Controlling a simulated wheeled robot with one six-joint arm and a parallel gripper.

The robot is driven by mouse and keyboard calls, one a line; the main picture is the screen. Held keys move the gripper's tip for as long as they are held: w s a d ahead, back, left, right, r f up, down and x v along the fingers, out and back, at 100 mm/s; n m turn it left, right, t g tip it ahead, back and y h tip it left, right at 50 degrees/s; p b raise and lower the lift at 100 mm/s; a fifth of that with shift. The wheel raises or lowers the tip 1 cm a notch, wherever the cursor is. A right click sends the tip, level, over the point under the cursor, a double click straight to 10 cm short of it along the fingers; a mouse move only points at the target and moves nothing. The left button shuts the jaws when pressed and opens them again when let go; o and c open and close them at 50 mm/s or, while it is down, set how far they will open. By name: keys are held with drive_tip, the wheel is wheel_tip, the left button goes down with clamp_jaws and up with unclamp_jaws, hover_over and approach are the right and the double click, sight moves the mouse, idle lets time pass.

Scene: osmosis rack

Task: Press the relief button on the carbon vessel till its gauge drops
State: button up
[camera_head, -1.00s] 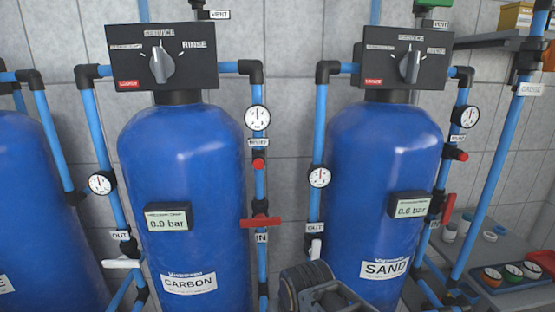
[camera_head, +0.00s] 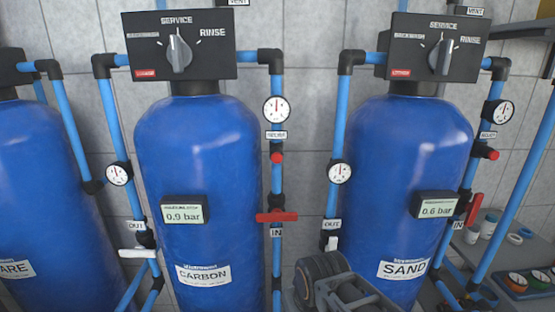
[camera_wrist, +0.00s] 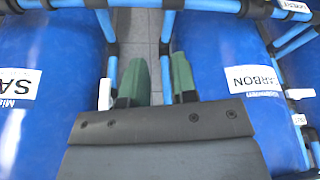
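The carbon vessel (camera_head: 203,130) is a tall blue tank left of centre in the head view, its display (camera_head: 184,210) reading 0.9 bar. On the pipe at its right sit a round gauge (camera_head: 276,109), a label below it, and the red relief button (camera_head: 277,157). The button stands out, with nothing touching it. In the wrist view my gripper (camera_wrist: 159,80) has two green fingers held apart, with nothing between them. It points into the space between the sand and carbon vessels. In the head view only my dark wrist shows at bottom centre; the fingertips are hidden.
The sand vessel (camera_head: 402,150) stands to the right, with its own gauge (camera_head: 502,112) and red button (camera_head: 493,155). A red valve handle (camera_head: 277,217) crosses the carbon pipe below the button. Another blue tank (camera_head: 40,200) is at far left. A shelf at right holds small jars.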

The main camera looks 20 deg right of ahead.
clamp_jaws()
idle(1.3)
